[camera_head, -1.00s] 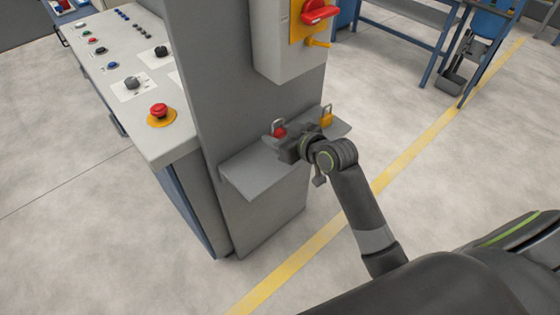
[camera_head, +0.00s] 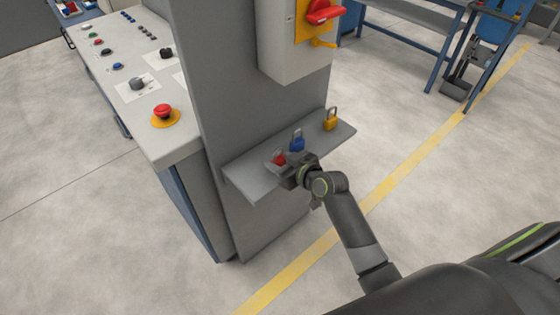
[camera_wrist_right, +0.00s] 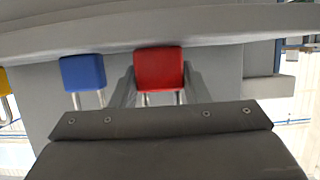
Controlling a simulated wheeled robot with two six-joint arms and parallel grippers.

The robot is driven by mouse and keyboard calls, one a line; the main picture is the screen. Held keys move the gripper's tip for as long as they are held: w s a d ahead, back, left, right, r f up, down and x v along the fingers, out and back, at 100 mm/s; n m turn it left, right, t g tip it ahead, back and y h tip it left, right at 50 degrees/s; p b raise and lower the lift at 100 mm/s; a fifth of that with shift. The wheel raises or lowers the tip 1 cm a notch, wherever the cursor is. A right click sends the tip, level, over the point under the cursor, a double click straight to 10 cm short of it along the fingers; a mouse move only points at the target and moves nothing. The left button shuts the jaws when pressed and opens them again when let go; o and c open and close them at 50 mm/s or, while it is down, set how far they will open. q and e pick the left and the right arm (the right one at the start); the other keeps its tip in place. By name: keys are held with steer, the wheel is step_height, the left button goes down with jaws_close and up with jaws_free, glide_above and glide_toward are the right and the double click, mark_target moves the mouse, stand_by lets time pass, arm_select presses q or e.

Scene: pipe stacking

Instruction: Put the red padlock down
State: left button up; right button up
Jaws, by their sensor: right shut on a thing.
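The red padlock (camera_head: 279,159) is at my right gripper (camera_head: 286,167), over the left part of the grey shelf (camera_head: 248,180). In the right wrist view the red padlock (camera_wrist_right: 159,68) sits between the two fingers, which are shut on it. I cannot tell whether it touches the shelf. A blue padlock (camera_head: 297,144) stands on the shelf just to its right, and it also shows in the right wrist view (camera_wrist_right: 83,72). A yellow padlock (camera_head: 330,123) stands near the shelf's right end. My left gripper is not in view.
A grey post (camera_head: 235,90) rises behind the shelf, with a switch box (camera_head: 290,55) and red handle (camera_head: 325,13) above. A control desk (camera_head: 150,100) with a red button (camera_head: 163,112) stands to the left. The shelf between the blue and yellow padlocks is clear.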

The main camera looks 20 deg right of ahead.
steer(key=shift+f, duration=0.1)
steer(key=o, duration=1)
steer(key=shift+r, duration=0.25)
steer(key=shift+s+d, duration=0.15)
steer(key=shift+s, duration=0.15)
steer(key=v, duration=1.1)
steer(key=shift+s, duration=0.15)
steer(key=shift+r, duration=0.15)
